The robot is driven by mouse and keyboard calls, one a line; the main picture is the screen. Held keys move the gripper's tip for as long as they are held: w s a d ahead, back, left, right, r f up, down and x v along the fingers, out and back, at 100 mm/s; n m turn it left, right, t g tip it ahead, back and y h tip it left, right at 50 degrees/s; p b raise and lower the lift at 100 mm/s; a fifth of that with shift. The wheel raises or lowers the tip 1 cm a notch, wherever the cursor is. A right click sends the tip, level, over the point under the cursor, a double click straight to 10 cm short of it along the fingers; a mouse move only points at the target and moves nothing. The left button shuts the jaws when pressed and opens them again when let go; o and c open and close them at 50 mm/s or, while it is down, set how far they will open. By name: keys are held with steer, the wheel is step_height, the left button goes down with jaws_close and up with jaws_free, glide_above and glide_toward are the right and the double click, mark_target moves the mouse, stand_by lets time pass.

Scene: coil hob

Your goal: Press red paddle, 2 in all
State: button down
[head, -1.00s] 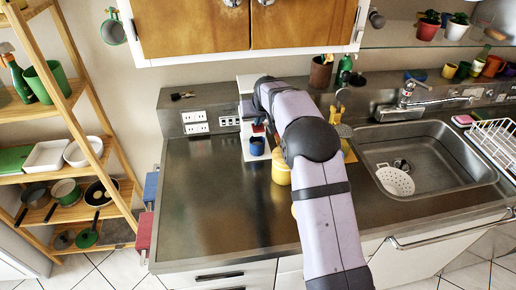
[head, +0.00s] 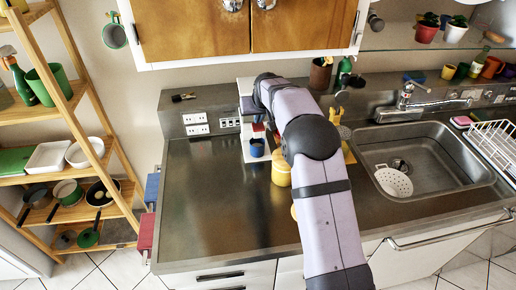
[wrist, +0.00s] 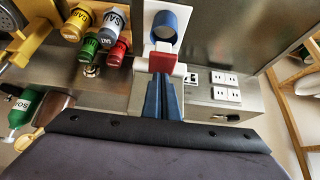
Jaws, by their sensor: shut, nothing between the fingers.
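The red paddle (wrist: 162,61) sticks out from the front of a white dispenser (wrist: 183,70), just below a blue cup (wrist: 166,26) in the wrist view. My gripper (wrist: 163,74) is shut and empty. Its blue fingertips line up with the paddle and overlap its lower edge in the picture; I cannot tell whether they touch it. In the head view, the red paddle (head: 258,127) is a small patch above the blue cup (head: 257,147), beside my arm. My fingertips are hard to make out there.
A yellow canister (head: 281,172) stands close right of the cup, partly behind my arm. Several spice jars (wrist: 108,32) and a yellow device (wrist: 28,35) are left in the wrist view. Wall sockets (head: 196,124) are behind. The counter (head: 205,205) at left is clear.

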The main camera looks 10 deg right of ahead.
steer(key=shift+r, duration=0.15)
steer(key=shift+r+p, duration=1.95)
steer(key=shift+r, duration=0.5)
steer(key=s+f+g+b, duration=0.1)
steer(key=s+f, duration=0.3)
steer(key=s, duration=1.1)
steer(key=s+d+f+g+b, duration=0.1)
steer(key=s+f+g+b, duration=0.1)
steer(key=s, duration=1.3)
steer(key=s+f+g+b, duration=0.1)
steer(key=s+f+g, duration=0.2)
steer(key=s, duration=1.2)
step_height(320, 180, down, 3)
steer(key=shift+s+d+r+g+b, duration=0.2)
steer(key=shift+s+d+g+b, duration=0.1)
steer(key=shift+s+g, duration=0.1)
